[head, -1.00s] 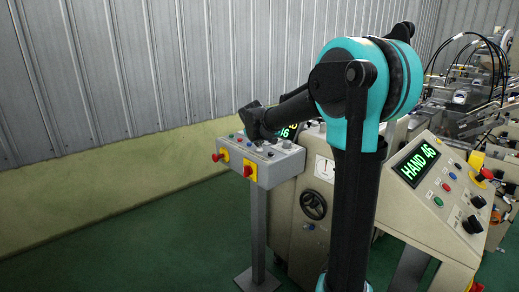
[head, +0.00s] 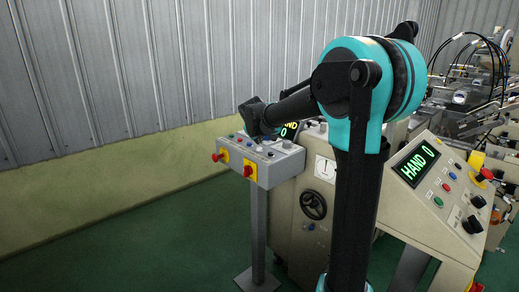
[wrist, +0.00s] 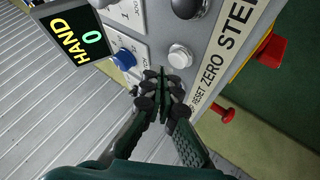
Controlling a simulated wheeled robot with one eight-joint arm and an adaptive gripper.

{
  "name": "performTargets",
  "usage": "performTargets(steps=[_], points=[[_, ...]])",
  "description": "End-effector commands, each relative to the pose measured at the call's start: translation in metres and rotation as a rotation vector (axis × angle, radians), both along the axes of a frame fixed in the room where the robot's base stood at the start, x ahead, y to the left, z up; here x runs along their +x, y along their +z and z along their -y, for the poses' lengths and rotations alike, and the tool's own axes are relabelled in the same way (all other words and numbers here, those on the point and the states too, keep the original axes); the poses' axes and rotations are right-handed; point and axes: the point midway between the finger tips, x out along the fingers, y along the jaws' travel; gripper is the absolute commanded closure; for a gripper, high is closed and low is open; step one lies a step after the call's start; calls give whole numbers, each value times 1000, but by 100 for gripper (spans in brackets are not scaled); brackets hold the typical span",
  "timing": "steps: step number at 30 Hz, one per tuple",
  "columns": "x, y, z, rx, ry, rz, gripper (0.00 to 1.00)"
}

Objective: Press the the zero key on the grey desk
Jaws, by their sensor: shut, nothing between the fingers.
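The grey desk (head: 284,170) is a control box on a post, left of centre in the head view. In the wrist view its panel (wrist: 214,42) carries a pale round key (wrist: 180,55) beside the printed words "RESET ZERO". My gripper (wrist: 163,80) is shut and empty, with its tips just below and left of this key. I cannot tell whether they touch the panel. In the head view my arm reaches over the desk, and my gripper is hard to make out there. The desk's display (wrist: 74,42) reads "HAND 0".
A blue button (wrist: 123,59) and a dark knob (wrist: 187,8) flank the pale key. Red knobs on yellow plates (head: 249,170) stick out of the desk's front. A larger console (head: 425,200), also showing "HAND 0", stands at the right. Green floor (head: 130,240) is clear at left.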

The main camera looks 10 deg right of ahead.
Motion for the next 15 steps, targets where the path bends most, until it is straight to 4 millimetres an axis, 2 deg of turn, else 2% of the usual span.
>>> performTargets(steps=[11,15], points=[[0,3,0,0,0,0,100],[0,13,0,0,0,0,100]])
